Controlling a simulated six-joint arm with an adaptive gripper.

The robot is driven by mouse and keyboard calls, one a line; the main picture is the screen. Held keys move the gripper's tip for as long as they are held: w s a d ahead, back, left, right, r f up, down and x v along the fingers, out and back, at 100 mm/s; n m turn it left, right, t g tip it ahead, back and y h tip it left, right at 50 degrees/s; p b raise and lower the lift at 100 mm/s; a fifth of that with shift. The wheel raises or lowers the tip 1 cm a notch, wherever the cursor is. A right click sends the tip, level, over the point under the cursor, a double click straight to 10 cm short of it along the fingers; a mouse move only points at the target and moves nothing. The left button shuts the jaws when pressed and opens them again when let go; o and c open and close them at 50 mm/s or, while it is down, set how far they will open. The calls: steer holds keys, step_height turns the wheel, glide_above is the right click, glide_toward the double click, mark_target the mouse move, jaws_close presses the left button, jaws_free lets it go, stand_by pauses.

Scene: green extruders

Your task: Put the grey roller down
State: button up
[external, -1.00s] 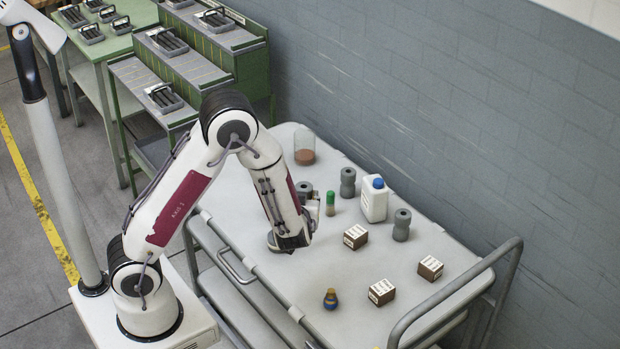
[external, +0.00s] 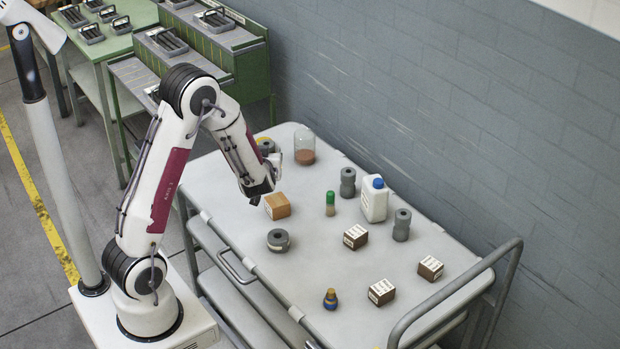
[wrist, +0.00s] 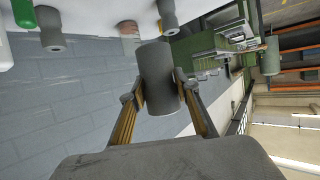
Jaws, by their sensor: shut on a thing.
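My gripper (wrist: 158,90) is shut on a grey roller (wrist: 158,75), one finger on each side of it in the wrist view. In the external view the held roller (external: 266,146) shows partly behind my gripper (external: 275,166), near the far left end of the cart top. I cannot tell whether it touches the cart top.
Free surface lies around the short roller.

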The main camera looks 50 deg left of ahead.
steer(key=shift+w+d+m+t+h, duration=0.3)
steer(key=shift+w+d+m+t, duration=0.05)
steer(key=shift+w+m+t, duration=0.1)
steer(key=shift+w+d+f+m+h, duration=0.25)
steer(key=shift+w+d+h, duration=0.1)
steer(key=shift+d, duration=0.15)
steer(key=shift+f, duration=0.1)
glide_above(277, 199)
steer(key=shift+d+f, duration=0.1)
steer(key=shift+f, duration=2.7)
steer(key=shift+f, duration=0.1)
steer(key=shift+f, duration=1.95)
steer(key=shift+f, duration=0.15)
